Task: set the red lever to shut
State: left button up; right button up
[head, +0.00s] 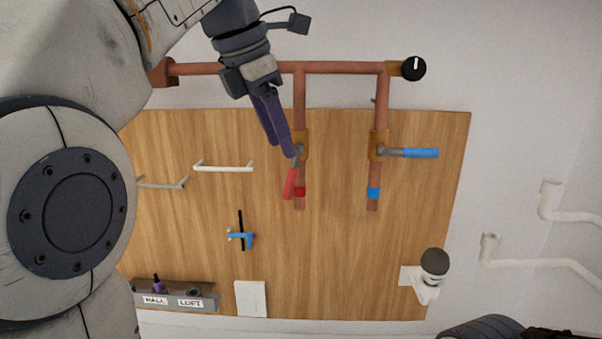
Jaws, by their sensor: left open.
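The red lever (290,183) hangs down from a brass valve (301,146) on the left vertical copper pipe. It lies nearly along the pipe, with its lower end slightly to the left. A red band (300,191) marks the pipe beside it. My left gripper (284,150) reaches down from above, its purple fingers at the top of the lever near the valve. It is open, and no grip on the lever shows. The fingers overlap in this view, and I cannot tell whether they touch the lever. My right gripper is not in view.
A blue lever (420,153) points right from the valve on the right pipe, marked by a blue band (374,193). A black knob (413,68) ends the top pipe. Handles, a blue clamp-like tool (241,236) and a labelled shelf (175,298) are on the wooden board (330,260).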

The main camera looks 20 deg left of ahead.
aim_at(292, 170)
pick_arm(q)
jog(key=x, duration=0.8)
jog(key=shift+w+f, duration=0.1)
jog(key=shift+f, duration=0.2)
grip_shut()
dwell(1.0)
